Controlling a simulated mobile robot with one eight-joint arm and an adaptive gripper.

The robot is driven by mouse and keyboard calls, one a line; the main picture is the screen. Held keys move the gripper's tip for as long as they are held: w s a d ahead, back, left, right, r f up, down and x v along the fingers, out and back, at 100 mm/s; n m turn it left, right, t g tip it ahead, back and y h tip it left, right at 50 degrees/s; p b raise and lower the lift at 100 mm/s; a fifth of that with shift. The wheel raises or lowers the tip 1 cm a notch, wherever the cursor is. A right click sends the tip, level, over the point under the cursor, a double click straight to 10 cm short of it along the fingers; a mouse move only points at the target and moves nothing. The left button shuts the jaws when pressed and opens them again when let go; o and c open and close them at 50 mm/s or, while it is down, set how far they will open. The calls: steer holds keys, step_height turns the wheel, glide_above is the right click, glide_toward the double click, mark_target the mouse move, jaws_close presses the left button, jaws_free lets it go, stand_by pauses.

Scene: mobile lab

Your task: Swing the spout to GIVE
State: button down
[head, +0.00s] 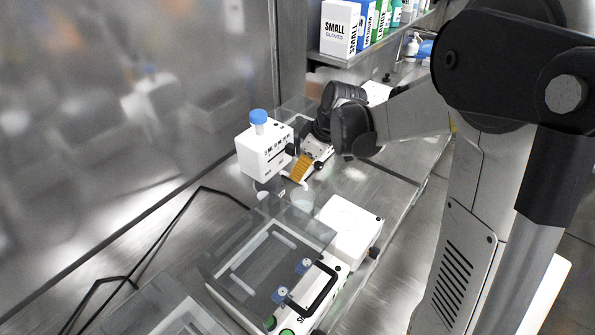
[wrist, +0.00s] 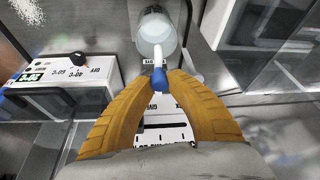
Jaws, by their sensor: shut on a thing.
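In the wrist view my gripper (wrist: 160,80) has its two orange fingers closed around the blue tip (wrist: 158,80) of the white spout (wrist: 158,54). A pale, open cup (wrist: 155,22) stands just beyond the blue tip, with the spout crossing its near edge. Below the fingertips a white plate (wrist: 162,134) carries printed lettering, partly hidden by the fingers; part of it looks like "GIVE". In the head view my gripper (head: 301,167) is beside a white box with a blue cap (head: 263,150). The spout is too small to make out there.
A cup (head: 302,195) stands in front of the gripper. A white device (head: 348,230) and a clear-walled case (head: 270,262) are nearer. A metal wall (head: 150,100) is at left, and glove boxes (head: 341,27) sit on a shelf. The box front with a display (wrist: 60,78) is at left in the wrist view.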

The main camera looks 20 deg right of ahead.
steer(key=c, duration=1.3)
jaws_free()
steer(key=shift+w, duration=0.1)
steer(key=shift+o, duration=0.2)
steer(key=v, duration=1.2)
